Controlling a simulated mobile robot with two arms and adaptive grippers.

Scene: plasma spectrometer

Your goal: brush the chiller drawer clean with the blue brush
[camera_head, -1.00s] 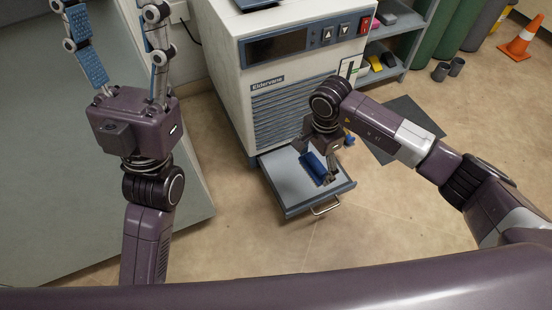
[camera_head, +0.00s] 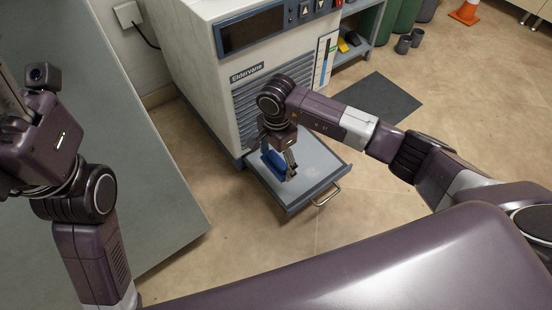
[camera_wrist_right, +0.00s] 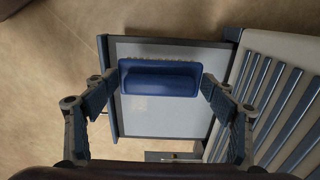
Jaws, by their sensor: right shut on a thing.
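My right gripper (camera_head: 280,166) points down over the open chiller drawer (camera_head: 325,160) and is shut on the blue brush (camera_head: 270,162). In the right wrist view the brush (camera_wrist_right: 160,80) lies crosswise between the two fingers, with a pale bristle edge along one side. The brush is at or just above the drawer's grey floor (camera_wrist_right: 165,118); contact cannot be told. A pale patch (camera_head: 312,173) shows on the drawer floor right of the brush. My left gripper (camera_head: 12,95) is at the left edge, its fingers mostly cut off.
The white chiller cabinet (camera_head: 195,75) stands behind the drawer, with a slatted front. A grey-green worktop (camera_head: 110,170) lies to the left. A dark mat (camera_head: 375,100), shelf and cups (camera_head: 410,40) are to the right. Floor in front of the drawer is clear.

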